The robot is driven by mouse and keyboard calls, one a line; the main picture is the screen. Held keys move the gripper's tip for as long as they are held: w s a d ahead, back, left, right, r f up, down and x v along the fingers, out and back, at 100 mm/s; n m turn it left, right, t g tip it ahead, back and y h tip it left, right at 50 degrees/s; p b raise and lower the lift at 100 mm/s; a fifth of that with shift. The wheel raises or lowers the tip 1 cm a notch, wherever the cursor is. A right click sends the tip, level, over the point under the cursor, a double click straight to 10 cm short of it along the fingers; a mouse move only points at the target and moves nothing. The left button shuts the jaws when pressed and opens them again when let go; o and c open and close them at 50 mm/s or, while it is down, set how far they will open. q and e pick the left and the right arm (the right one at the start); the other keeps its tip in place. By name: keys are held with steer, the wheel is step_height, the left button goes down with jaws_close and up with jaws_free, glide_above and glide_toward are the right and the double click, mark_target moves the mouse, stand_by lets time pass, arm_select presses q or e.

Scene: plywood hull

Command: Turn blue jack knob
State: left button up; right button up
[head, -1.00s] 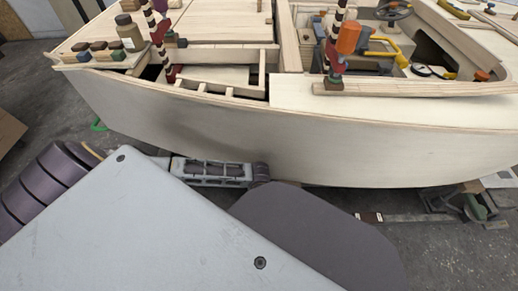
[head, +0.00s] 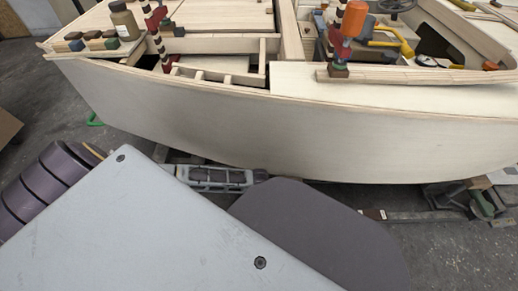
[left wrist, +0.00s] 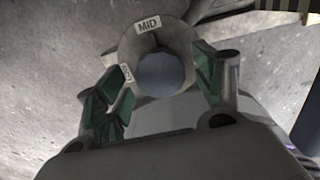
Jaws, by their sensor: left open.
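In the left wrist view a round blue-grey knob face (left wrist: 163,75) sits inside a grey round collar with a "MID" label on top and a second small label at its lower left. My left gripper (left wrist: 160,92) is open, with its green-padded fingers on either side of the collar. I cannot tell whether the fingers touch it. In the head view my own grey body panel covers the lower middle, and I cannot make out the knob or the left gripper there. My right gripper is not in view.
A plywood hull (head: 270,130) spans the head view. A dark support with a green part (head: 482,203) stands under the hull at right. Bare concrete floor shows at far left.

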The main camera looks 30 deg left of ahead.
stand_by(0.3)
arm_select(q)
steer(key=c, duration=1)
steer(key=shift+p, duration=0.45)
